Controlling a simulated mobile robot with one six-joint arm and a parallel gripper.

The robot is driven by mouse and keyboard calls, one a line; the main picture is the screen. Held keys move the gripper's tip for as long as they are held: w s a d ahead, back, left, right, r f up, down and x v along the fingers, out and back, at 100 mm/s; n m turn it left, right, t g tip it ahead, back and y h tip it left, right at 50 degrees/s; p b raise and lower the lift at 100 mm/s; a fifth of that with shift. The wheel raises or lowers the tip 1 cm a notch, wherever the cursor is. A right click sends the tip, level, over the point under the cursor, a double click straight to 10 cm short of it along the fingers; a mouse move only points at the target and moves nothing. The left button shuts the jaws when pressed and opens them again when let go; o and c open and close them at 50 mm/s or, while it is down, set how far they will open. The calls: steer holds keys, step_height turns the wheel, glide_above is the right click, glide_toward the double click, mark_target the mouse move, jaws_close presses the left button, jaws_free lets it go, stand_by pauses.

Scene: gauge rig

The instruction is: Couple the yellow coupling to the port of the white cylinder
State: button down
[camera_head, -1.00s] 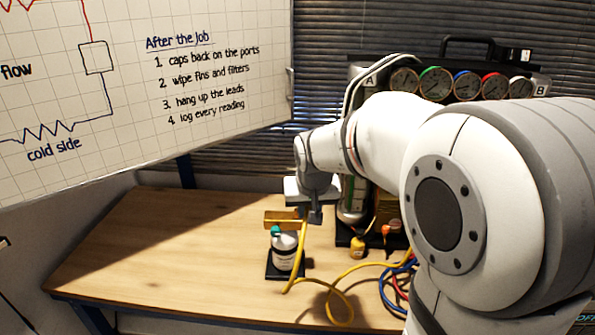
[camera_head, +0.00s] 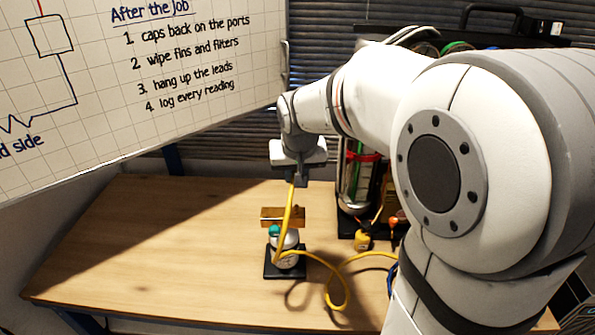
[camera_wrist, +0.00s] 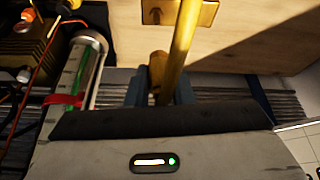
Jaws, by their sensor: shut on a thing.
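The white cylinder (camera_head: 289,241) stands upright on a small black base on the bench, with a teal part at its top left. A brass-coloured block (camera_head: 283,214) shows at its top; it also shows at the top edge of the wrist view (camera_wrist: 205,13). My gripper (camera_head: 298,182) is above the block, apart from it in the picture. In the wrist view my gripper (camera_wrist: 160,85) is shut on the yellow coupling (camera_wrist: 158,66), mostly hidden between the fingers. Its yellow hose (camera_head: 285,222) hangs down in front of the block and cylinder. I cannot make out the port.
A black rig with a glass tube (camera_head: 358,183) and red band stands right of the cylinder. A small yellow fitting (camera_head: 362,240) is at its foot. The hose loops on the bench to the right. The wooden bench (camera_head: 150,240) is clear on the left. A whiteboard (camera_head: 230,95) hangs behind.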

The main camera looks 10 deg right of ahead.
mark_target(297, 206)
steer(key=shift+s+f, duration=0.1)
steer(key=shift+f+b, duration=0.25)
steer(key=shift+b, duration=0.2)
steer(key=shift+f+b, duration=1.9)
steer(key=shift+f, duration=0.4)
steer(key=shift+f+b, duration=0.15)
steer(key=shift+b, duration=0.2)
steer(key=shift+f+b, duration=0.85)
steer(key=shift+f, duration=0.2)
steer(key=shift+s+f, duration=0.1)
steer(key=shift+f, duration=0.1)
steer(key=c, duration=1.4)
jaws_free()
steer(key=shift+c, duration=0.2)
